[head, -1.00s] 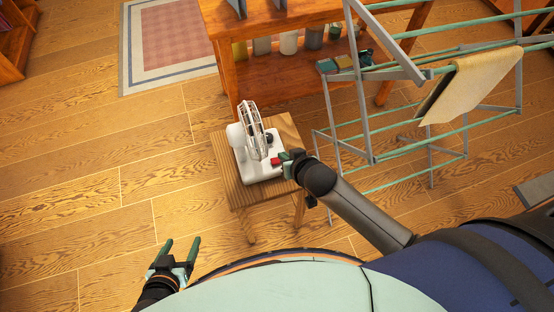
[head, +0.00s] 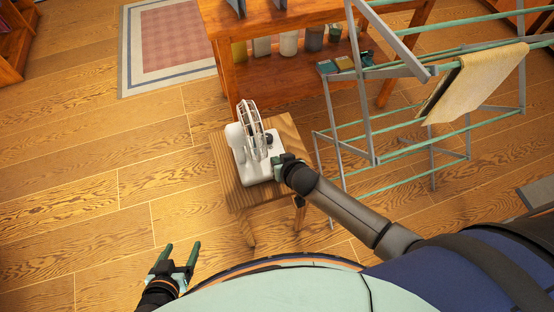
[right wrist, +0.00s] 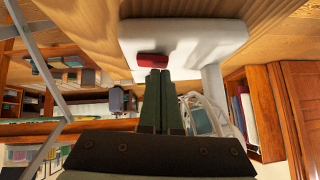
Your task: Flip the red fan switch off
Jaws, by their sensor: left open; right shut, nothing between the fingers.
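A white desk fan (head: 256,169) with a round caged head stands on a small wooden stool (head: 239,197) in the head view. The red fan switch (right wrist: 152,60) is on the fan's white base (right wrist: 205,38) in the right wrist view. In the head view my right gripper hides the switch. My right gripper (right wrist: 160,73) is shut and empty, its fingertips right at the edge of the switch. I cannot tell if they touch it. It also shows beside the fan base in the head view (head: 279,163). My left gripper (head: 180,249) is open and empty above the floor, away from the fan.
A metal drying rack (head: 375,130) with a yellow cloth (head: 476,84) stands right of the stool, close to my right arm. A wooden shelf unit (head: 290,78) with jars is behind the stool. The floor to the left is clear, with a rug (head: 172,45) at the back.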

